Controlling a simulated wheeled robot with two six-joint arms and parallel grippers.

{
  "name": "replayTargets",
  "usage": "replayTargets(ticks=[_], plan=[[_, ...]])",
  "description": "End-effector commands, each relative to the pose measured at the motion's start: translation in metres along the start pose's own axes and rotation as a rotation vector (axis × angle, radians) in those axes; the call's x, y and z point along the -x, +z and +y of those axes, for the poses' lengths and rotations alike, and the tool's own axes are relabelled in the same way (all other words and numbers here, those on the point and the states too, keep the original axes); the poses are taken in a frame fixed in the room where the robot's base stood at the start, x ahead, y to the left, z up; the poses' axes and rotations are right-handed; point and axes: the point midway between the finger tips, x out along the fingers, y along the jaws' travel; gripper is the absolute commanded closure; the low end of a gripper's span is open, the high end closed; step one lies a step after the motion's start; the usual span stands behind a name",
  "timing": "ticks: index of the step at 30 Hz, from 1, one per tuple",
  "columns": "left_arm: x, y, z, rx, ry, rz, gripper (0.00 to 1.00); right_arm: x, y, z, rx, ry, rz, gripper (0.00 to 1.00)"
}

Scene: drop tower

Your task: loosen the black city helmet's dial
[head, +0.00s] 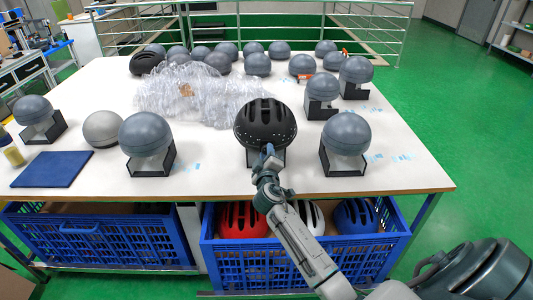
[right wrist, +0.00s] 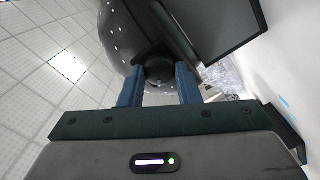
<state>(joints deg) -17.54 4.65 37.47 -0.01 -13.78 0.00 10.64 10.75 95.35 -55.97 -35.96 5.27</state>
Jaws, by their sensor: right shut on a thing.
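The black city helmet (head: 265,122) sits on a dark stand (head: 253,158) near the front middle of the table in the head view. Its rounded shell (right wrist: 120,40) fills the upper middle of the right wrist view. The dial (right wrist: 159,69) is a dark round knob at the helmet's rear rim. My right gripper (head: 268,152) reaches up to the helmet's near side. Its two blue fingers (right wrist: 159,85) are on either side of the dial, shut on it. In the head view the gripper hides the dial. My left gripper is not in view.
Grey domes on black stands (head: 345,135) flank the helmet on the white table (head: 220,182). Clear plastic wrap (head: 190,95) lies behind it. A blue pad (head: 53,169) lies at the left.

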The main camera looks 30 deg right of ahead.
Motion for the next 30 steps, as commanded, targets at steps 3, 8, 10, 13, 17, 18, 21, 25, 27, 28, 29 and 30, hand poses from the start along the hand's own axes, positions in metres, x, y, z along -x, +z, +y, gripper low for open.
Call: replayTargets(ticks=[3,8,10,13,17,18,21,25,27,28,29,30], plan=[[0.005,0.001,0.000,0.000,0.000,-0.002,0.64,0.000,-0.001,0.001,0.110,0.000,0.000,0.93],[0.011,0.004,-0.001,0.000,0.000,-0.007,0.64,0.000,-0.001,0.002,0.263,0.001,0.000,0.93],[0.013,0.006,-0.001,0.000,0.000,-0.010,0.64,0.000,-0.001,0.001,0.330,0.000,0.000,0.93],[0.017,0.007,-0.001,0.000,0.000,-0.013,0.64,0.000,-0.001,0.002,0.425,0.002,0.000,0.93],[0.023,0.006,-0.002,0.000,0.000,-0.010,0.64,0.000,-0.001,0.002,0.549,0.002,0.000,0.93],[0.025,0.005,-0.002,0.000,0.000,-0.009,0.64,0.000,-0.001,0.002,0.587,0.002,0.000,0.93],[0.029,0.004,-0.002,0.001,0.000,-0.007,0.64,0.000,-0.002,0.002,0.681,0.002,0.001,0.93],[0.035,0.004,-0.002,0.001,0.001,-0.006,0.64,0.000,-0.002,0.002,0.805,0.003,0.001,0.93],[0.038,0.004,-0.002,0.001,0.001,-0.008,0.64,0.000,-0.002,0.002,0.872,0.004,0.000,0.93],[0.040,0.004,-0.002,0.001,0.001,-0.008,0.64,0.000,-0.002,0.002,0.900,0.004,0.000,0.93],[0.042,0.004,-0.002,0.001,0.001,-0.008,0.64,0.000,-0.002,0.002,0.928,0.004,0.000,0.93],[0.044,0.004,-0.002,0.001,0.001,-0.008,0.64,0.000,-0.002,0.002,0.966,0.004,0.000,0.93]])
